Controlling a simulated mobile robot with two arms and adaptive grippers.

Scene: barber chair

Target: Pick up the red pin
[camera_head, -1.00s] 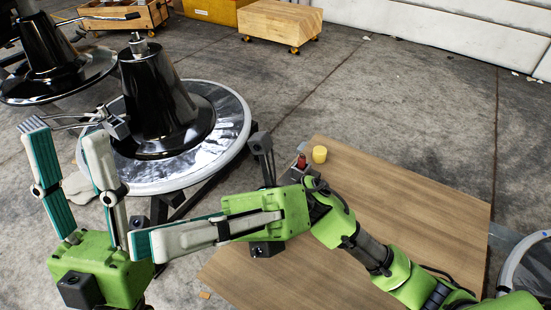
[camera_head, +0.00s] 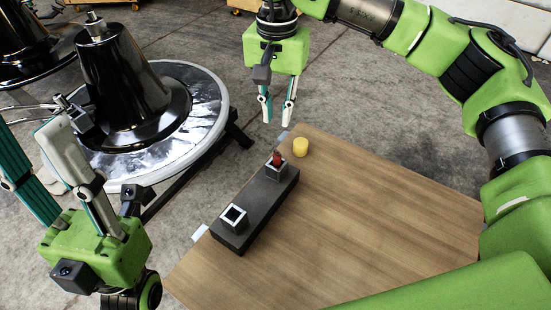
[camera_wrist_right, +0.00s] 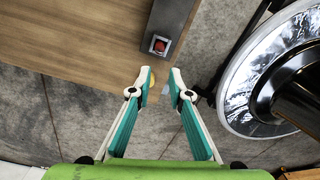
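The red pin (camera_head: 277,159) stands upright in the square metal socket at the far end of a dark grey block (camera_head: 256,208) on the wooden table. It also shows as a red round top in the right wrist view (camera_wrist_right: 159,46). My right gripper (camera_head: 277,116) points down, open and empty, beyond the table's far corner and above and behind the pin. In the right wrist view its two fingers (camera_wrist_right: 162,86) stand apart below the pin. My left gripper (camera_head: 50,165) is at the left, fingers up, spread and empty.
A yellow cylinder (camera_head: 300,147) stands close right of the pin; my finger partly hides it in the wrist view. An empty square socket (camera_head: 234,217) is at the block's near end. The black barber chair base (camera_head: 125,85) stands left. The table's right part (camera_head: 390,210) is clear.

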